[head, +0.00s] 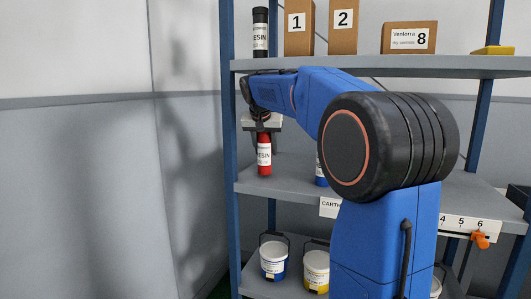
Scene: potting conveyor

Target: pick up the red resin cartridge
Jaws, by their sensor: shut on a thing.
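The red resin cartridge (264,156) stands upright in the head view, with a white label reading RESIN, over the left end of the middle shelf (285,185). My gripper (264,128) is above it and shut on its top end. The fingertips are small and partly dark in this view. The cartridge's foot is near the shelf surface; I cannot tell whether it touches. A blue cartridge (320,176) on the same shelf is mostly hidden behind my arm.
The upper shelf (380,66) holds a black resin cartridge (260,33), boxes marked 1 (299,28), 2 (343,27) and 8 (409,38), and a yellow item (493,51). Below are a blue bucket (273,260) and a yellow bucket (316,270). A blue post (230,150) stands left of the cartridge.

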